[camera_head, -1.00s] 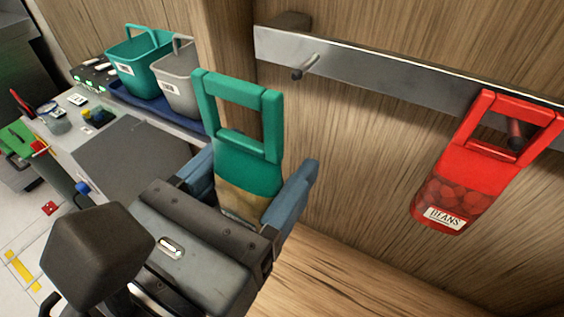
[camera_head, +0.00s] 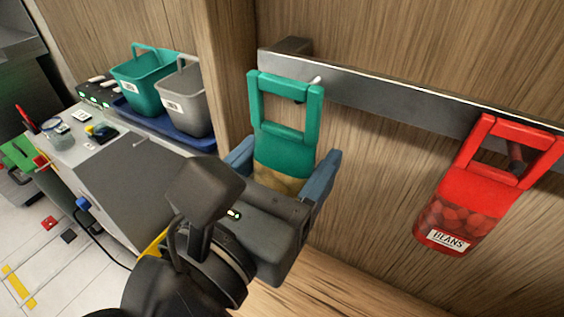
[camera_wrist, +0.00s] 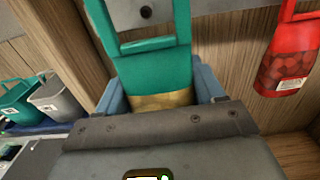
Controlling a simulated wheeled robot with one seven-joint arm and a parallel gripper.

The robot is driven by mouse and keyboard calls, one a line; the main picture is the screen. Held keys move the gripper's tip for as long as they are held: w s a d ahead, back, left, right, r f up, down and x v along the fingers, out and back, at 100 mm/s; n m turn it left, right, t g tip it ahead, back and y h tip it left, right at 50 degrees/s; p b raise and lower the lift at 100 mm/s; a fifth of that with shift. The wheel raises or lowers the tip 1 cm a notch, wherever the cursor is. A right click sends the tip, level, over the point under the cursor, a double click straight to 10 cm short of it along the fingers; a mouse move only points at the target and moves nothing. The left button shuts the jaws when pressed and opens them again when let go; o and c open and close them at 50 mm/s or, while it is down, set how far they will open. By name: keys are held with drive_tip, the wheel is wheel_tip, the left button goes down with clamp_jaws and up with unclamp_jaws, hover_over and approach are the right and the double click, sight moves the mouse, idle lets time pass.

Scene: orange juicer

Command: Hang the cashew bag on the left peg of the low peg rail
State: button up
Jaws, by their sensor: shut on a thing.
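The green bag (camera_head: 284,148), with tan contents low down, is upright in my gripper (camera_head: 283,170). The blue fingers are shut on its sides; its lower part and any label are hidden. Its open handle loop is up at the low peg rail (camera_head: 400,98), in front of the left peg (camera_head: 300,98). The peg's dark tip shows inside the loop opening, also in the wrist view (camera_wrist: 146,11), while the top bar covers part of the peg. I cannot tell whether the tip passes through the loop. The bag also fills the middle of the wrist view (camera_wrist: 155,70).
A red beans bag (camera_head: 462,205) hangs on the right peg (camera_head: 515,155). Green (camera_head: 140,80) and grey (camera_head: 183,98) baskets stand in a blue tray (camera_head: 190,140) on the counter at left. Bare wood wall lies between the two bags.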

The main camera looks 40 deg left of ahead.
drive_tip(key=shift+f+x, duration=0.15)
drive_tip(key=shift+x, duration=0.75)
drive_tip(key=shift+f+x, duration=0.2)
drive_tip(key=shift+x, duration=0.7)
drive_tip(key=shift+f+x, duration=0.15)
drive_tip(key=shift+x, duration=0.7)
drive_tip(key=shift+w, duration=0.1)
drive_tip(key=o, duration=1.1)
drive_tip(key=shift+o, duration=0.2)
drive_tip(key=b+v, duration=0.2)
drive_tip(key=v, duration=0.6)
